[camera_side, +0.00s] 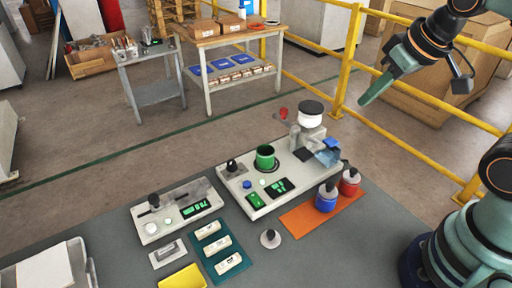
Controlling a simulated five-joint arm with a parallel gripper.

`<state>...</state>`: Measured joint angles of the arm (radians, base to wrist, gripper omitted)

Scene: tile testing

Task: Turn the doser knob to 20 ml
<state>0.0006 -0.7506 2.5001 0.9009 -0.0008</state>
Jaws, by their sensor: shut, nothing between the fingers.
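A larger light-grey bench unit (262,207) stands on the table. It has a black knob (232,166) at its left end, a blue button, a white button and green displays. A green cup (265,157) stands on it. A smaller unit (172,226) to its left also has a black knob (154,200) and a green display (194,209). The labels and knob settings are too small to read, so I cannot tell for sure which unit is the doser. My gripper (366,101) is shut and empty, high at the upper right, well away from both knobs.
A white container with a black lid (311,114) rises at the larger unit's back. Blue (326,197) and red (349,182) weighted pieces stand on an orange mat (300,222). A teal mat (204,250) holds several pale tiles. A yellow railing (346,62) runs behind.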

